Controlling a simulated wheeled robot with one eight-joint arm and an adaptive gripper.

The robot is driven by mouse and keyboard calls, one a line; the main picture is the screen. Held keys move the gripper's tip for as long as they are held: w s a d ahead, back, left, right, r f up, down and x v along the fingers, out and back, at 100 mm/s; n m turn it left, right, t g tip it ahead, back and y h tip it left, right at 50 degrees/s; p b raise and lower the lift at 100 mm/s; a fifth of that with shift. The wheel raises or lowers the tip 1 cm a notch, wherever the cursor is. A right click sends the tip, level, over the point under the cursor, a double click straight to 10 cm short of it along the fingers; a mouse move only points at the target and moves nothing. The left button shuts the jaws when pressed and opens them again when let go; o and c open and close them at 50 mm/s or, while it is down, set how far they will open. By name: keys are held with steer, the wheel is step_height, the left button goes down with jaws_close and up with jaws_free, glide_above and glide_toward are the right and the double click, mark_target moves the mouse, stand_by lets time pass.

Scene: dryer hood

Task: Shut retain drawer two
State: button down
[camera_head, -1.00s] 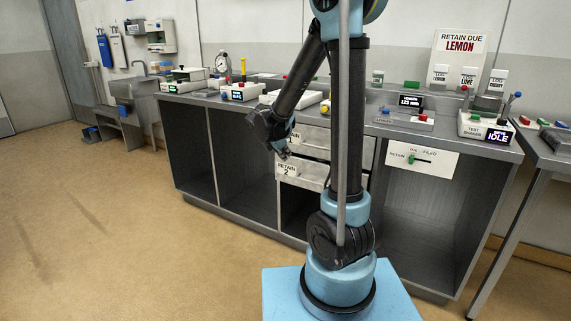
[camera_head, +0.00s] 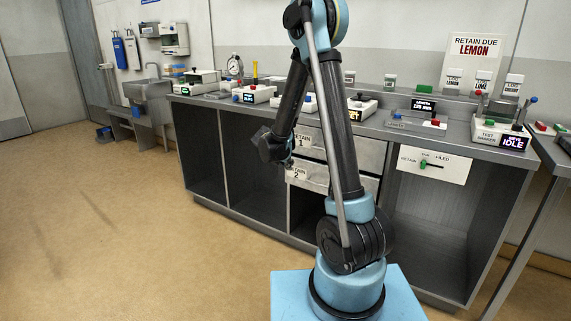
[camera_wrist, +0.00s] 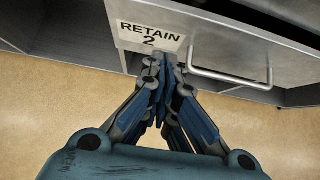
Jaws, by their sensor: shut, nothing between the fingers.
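Retain drawer two (camera_head: 335,181) is the lower grey drawer front in the cabinet, below drawer one (camera_head: 345,150). Its white "RETAIN 2" label (camera_wrist: 152,36) and bar handle (camera_wrist: 235,80) show close up in the wrist view. My gripper (camera_wrist: 165,62) is shut and empty, with its fingertips just below the label and left of the handle. In the head view my gripper (camera_head: 285,162) is at the left end of the drawer front. I cannot tell whether the fingertips touch it, or how far out the drawer stands.
My arm hides part of the drawers in the head view. Open cabinet bays lie on both sides, with a retain/filed slider panel (camera_head: 433,164) at the right. Instruments stand along the worktop, including a test shaker (camera_head: 499,136). Open floor (camera_head: 110,220) lies to the left.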

steer(key=w+d+f, duration=0.2)
steer(key=w, duration=0.1)
steer(key=w+d, duration=0.2)
steer(key=shift+w+f, duration=0.15)
steer(key=shift+f, duration=0.25)
steer(key=shift+w, duration=0.1)
steer(key=shift+a, duration=0.1)
